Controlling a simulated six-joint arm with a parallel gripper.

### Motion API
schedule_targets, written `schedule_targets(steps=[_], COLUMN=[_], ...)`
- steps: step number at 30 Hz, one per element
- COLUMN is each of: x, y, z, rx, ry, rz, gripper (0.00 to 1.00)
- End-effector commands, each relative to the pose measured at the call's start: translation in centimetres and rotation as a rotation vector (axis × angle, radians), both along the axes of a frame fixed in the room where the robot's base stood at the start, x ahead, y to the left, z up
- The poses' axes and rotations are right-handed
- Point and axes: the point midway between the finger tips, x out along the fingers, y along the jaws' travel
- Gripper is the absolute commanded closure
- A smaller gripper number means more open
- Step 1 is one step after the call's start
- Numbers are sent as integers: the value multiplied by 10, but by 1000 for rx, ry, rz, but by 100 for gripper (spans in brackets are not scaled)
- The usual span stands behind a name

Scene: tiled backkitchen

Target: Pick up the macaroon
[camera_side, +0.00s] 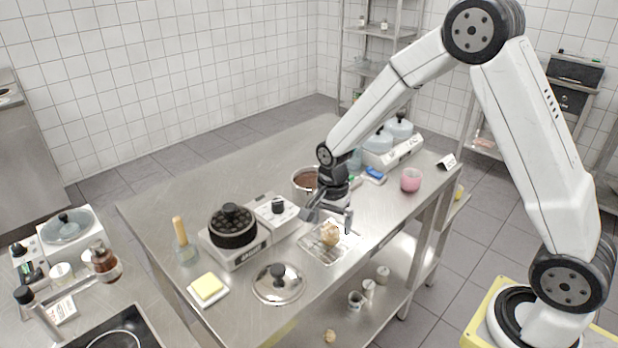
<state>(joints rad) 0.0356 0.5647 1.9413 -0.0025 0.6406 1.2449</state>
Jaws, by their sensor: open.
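A small beige, lumpy macaroon (330,235) sits on a shallow wire-grid tray (318,252) near the front edge of the steel table. My gripper (329,217) is open, pointing down over the tray, with one finger to the left of the macaroon and one to the right. The fingertips look close to the macaroon's top. I cannot tell from this view whether they touch it or how far they reach around it.
A pot with brown contents (305,181) stands close behind my gripper. Another beige lump (329,336) shows low down.

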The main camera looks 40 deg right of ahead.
Motion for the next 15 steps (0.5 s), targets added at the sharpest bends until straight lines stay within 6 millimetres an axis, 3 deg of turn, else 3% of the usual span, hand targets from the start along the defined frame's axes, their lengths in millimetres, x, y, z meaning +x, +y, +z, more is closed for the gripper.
schedule_targets(steps=[7,15], x=[0,1], y=[1,1], z=[-26,-31], rx=[1,1], ry=[1,-2], rz=[0,0], gripper=[0,0])
